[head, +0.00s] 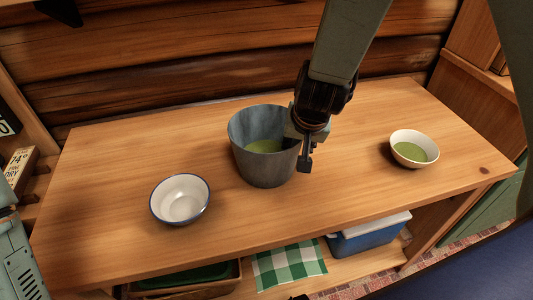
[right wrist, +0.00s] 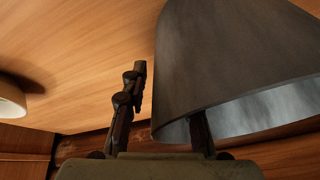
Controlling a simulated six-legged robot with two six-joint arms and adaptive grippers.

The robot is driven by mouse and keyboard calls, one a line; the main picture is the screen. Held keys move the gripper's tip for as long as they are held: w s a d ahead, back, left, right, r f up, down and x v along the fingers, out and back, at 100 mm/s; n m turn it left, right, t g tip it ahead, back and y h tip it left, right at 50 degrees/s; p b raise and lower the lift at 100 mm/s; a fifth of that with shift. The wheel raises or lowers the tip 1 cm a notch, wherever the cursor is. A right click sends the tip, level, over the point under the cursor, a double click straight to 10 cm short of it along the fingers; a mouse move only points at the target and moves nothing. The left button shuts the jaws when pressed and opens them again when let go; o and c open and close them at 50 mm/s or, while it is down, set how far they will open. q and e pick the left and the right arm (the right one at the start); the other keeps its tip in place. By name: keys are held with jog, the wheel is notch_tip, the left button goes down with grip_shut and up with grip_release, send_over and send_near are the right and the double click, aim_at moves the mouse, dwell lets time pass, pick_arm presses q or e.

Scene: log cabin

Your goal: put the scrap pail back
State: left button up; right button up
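The scrap pail (head: 262,168) is a grey metal bucket with green contents (head: 264,146). It stands upright on the wooden table (head: 120,200), near the middle. My right gripper (head: 298,152) comes down from above at the pail's right rim. In the right wrist view the pail (right wrist: 235,60) fills the right side. The right gripper (right wrist: 165,105) has its fingers spread: one is outside the pail wall with a gap to it, the other is partly hidden behind the rim. My left gripper is not in view.
A white bowl with a blue rim (head: 180,199), seemingly empty, stands left of the pail. A bowl of green food (head: 414,149) stands at the right. Below, a shelf holds a green checked cloth (head: 289,265), a blue-and-white cooler (head: 367,236) and a crate (head: 190,285).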

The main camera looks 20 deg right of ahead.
grip_shut()
jog(key=shift+r, duration=0.1)
dwell(0.7)
